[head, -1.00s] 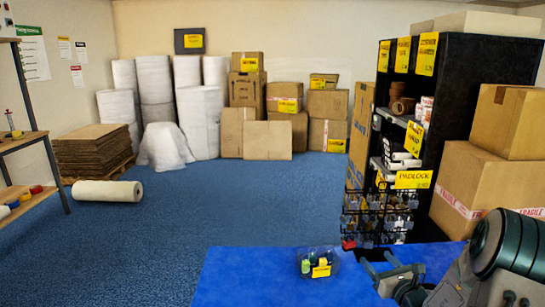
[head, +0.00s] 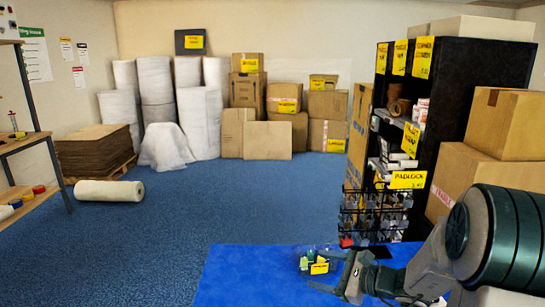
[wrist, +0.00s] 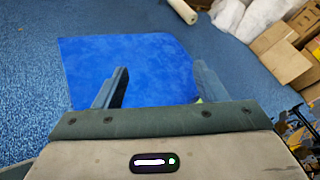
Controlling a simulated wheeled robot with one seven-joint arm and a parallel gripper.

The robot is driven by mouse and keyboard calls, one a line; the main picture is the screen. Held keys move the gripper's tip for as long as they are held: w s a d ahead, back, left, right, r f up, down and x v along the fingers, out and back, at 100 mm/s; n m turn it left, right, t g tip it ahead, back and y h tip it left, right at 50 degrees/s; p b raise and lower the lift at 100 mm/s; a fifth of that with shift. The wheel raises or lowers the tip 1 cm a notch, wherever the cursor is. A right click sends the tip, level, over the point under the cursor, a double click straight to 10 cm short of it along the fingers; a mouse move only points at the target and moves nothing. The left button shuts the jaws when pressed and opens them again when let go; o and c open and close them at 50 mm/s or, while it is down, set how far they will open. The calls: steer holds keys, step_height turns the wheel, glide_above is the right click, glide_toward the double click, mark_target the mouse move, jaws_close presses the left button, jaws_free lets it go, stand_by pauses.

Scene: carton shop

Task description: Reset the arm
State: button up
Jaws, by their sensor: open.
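My gripper (head: 322,272) is in the lower right of the head view, at the end of my arm over the blue mat (head: 240,275). Its jaws are open and look empty. In the wrist view my gripper (wrist: 160,78) shows two fingers spread apart, with only the blue mat (wrist: 110,50) between and beyond them. A small clear tray (head: 306,268) with a yellow label and small green items is close by the fingers in the head view. I cannot tell whether they touch it. A yellow-green speck shows by the right finger in the wrist view.
A black shelf rack (head: 455,100) with yellow signs and hanging padlocks stands right behind my arm. Cartons (head: 505,125) are stacked at the far right. A foam roll (head: 108,191) lies on the open blue floor (head: 200,220) at left.

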steer(key=s+a+r+n+g+h+p, duration=0.1)
steer(key=s+a+n+g+h, duration=0.2)
steer(key=s+n, duration=0.35)
steer(key=s+a+r+n+g+h+p, duration=0.1)
steer(key=s+a+r+n+g, duration=0.15)
steer(key=s+n+g, duration=0.4)
steer(key=s+d+r+n+t+h+p, duration=0.1)
steer(key=s+d+r+n+t+h, duration=0.2)
steer(key=s+d+n+h, duration=0.3)
steer(key=s+d+h, duration=0.1)
steer(key=s+h, duration=0.1)
steer(key=s, duration=0.1)
steer(key=shift+s+d+r+n+t+p, duration=0.25)
steer(key=shift+s+d+n+t+p, duration=0.05)
steer(key=shift+s+n+t+p, duration=0.1)
stand_by(0.3)
